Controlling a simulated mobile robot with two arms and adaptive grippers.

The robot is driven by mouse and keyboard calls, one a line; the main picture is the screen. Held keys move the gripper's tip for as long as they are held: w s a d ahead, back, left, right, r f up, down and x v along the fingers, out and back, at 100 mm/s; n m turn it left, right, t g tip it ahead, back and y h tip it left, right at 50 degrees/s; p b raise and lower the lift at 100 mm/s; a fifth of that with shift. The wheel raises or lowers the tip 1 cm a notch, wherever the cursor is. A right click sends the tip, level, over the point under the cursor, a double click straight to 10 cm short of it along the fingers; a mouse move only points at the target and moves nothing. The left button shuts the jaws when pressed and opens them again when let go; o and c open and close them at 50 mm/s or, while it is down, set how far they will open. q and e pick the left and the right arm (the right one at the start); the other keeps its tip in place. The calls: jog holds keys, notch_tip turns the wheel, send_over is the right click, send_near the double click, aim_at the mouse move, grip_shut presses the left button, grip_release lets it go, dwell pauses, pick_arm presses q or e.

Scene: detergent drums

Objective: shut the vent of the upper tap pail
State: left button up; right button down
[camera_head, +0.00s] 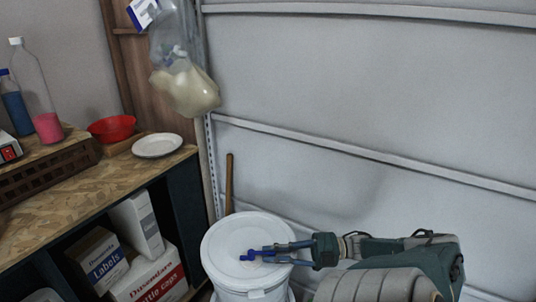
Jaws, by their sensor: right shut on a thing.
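The upper tap pail (222,246) is a white pail with a round white lid, at the bottom centre of the head view. My right gripper (251,255) reaches in from the right, low over the lid. Its blue fingertips are close together near the lid's middle, shut on the small vent there. The vent is mostly hidden by the fingertips, so how far it is turned or pressed cannot be told. The pail's tap is not visible. My left gripper is not in view.
A workbench (88,180) at the left holds a red bowl (111,128), a white plate (157,145) and bottles. Boxes (150,277) stand on the shelf below. A clear bag (186,88) hangs above. A wooden stick (229,184) leans behind the pail, by the grey wall.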

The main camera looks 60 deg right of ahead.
jog(key=shift+d+r, duration=0.1)
jog(key=c, duration=1.8)
grip_release()
jog(key=shift+c, duration=0.2)
jog(key=v, duration=1.2)
jog(key=shift+c, duration=0.5)
